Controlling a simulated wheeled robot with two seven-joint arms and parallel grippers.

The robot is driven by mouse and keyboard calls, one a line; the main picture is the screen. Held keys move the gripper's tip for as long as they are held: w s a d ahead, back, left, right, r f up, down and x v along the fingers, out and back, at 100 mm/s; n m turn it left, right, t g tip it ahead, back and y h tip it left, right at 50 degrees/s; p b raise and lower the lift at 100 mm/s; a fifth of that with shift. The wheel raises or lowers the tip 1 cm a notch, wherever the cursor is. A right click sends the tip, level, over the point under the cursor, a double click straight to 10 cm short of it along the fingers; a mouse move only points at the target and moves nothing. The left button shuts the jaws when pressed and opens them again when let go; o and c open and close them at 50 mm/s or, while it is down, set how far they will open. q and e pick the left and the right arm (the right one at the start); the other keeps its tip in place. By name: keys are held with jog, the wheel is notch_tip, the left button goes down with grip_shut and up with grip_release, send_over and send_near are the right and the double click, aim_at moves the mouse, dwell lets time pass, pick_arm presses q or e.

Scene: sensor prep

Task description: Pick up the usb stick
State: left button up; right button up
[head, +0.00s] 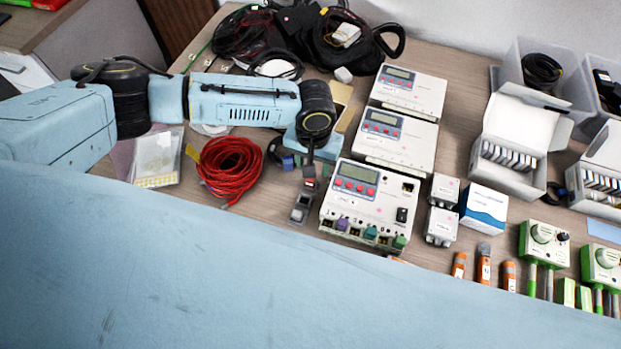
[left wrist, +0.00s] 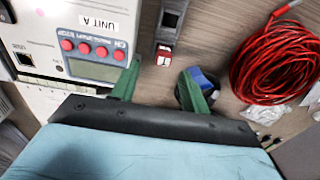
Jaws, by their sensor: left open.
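A small red and white piece (left wrist: 164,56) lies at the end of a grey block with a dark window (left wrist: 171,20); I cannot tell for sure whether it is the usb stick. The grey block also shows in the head view (head: 300,208), left of the front white unit. My left gripper (left wrist: 160,68) is open and empty. Its two green fingers straddle the red and white piece in the left wrist view, apart from it. In the head view the left gripper (head: 309,165) points down there, largely hidden by its wrist. My right gripper is not in view.
A white unit with red buttons (head: 370,195) stands right of the gripper. A red cable coil (head: 230,168) lies left. A blue item (left wrist: 202,80) sits near the right finger in the wrist view. Boxes and sensors crowd the table's right; black cables (head: 330,40) pile behind.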

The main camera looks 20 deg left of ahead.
aim_at(310, 181)
pick_arm(q)
jog(key=f, duration=0.4)
jog(key=f+b, duration=0.1)
jog(key=f, duration=0.1)
jog(key=shift+a+f, duration=0.3)
grip_shut()
jog(key=shift+r, duration=0.1)
